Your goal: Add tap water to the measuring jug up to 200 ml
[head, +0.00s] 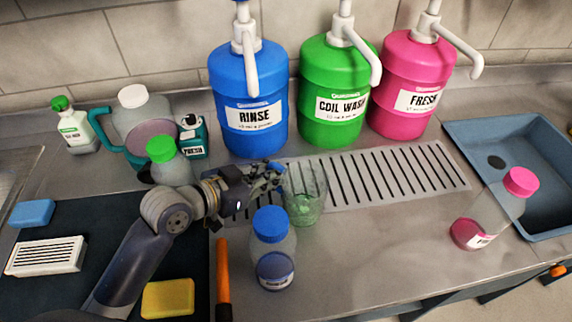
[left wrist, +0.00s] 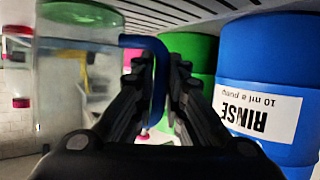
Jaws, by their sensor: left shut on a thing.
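The clear measuring jug (head: 311,204) is at the left end of the slotted drain strip, with a green tint low in it. My left gripper (head: 276,180) reaches it from the left and is shut on its handle. In the left wrist view, which is upside down, the blue handle (left wrist: 160,75) lies between the fingers and the clear jug wall (left wrist: 70,85) is at the left. I cannot tell whether the jug rests on the strip or hangs just above it. No tap shows, and no level marks can be read. My right gripper is not in view.
Blue RINSE (head: 249,90), green COIL WASH (head: 331,85) and pink FRESH (head: 408,75) pump drums stand behind. A blue-capped bottle (head: 273,247) stands close in front of the jug. A pink-capped bottle (head: 487,215) stands by the blue sink (head: 475,140). The counter between is clear.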

